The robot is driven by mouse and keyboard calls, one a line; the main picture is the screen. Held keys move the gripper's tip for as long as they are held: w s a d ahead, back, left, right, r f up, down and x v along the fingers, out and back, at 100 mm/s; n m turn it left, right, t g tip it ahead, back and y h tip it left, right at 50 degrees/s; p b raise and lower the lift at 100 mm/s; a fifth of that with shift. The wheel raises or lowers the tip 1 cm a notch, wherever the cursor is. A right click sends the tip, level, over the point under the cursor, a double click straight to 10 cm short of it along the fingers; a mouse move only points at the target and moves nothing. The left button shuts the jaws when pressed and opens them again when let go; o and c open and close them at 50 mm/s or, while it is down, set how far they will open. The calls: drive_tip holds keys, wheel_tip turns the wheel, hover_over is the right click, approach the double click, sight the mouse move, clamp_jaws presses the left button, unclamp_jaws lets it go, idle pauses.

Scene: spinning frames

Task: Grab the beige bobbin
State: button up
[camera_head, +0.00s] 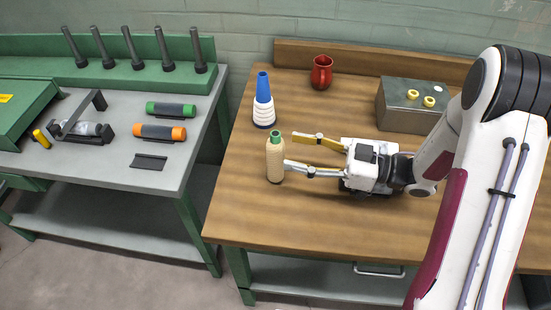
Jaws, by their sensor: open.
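The beige bobbin (275,162) stands upright on the brown wooden table (235,198), near its left side. Its top is green. My gripper (289,150) is open, reaching in from the right with its fingers pointing left. The nearer fingertip is at the right edge of the bobbin in the picture. The farther fingertip is behind and to the right of the bobbin's top. I cannot tell whether either finger touches it.
A blue and white cone-shaped bobbin (263,105) stands just behind the beige one. A red mug (321,72) and a grey box (408,106) with yellow rings stand farther back. A green bench (178,175) with spindles and cylinders is at the left, across a gap.

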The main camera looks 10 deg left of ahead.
sight(275, 149)
drive_tip(key=shift+a, duration=0.35)
drive_tip(key=shift+a, duration=0.15)
drive_tip(key=shift+w+a+f, duration=0.15)
drive_tip(key=shift+a+f, duration=0.1)
drive_tip(key=shift+a, duration=0.65)
drive_tip(key=shift+w+a+f, duration=0.15)
drive_tip(key=shift+a+f, duration=0.05)
drive_tip(key=shift+a, duration=0.65)
drive_tip(key=shift+w+a, duration=0.1)
drive_tip(key=shift+a, duration=0.6)
drive_tip(key=c, duration=1.3)
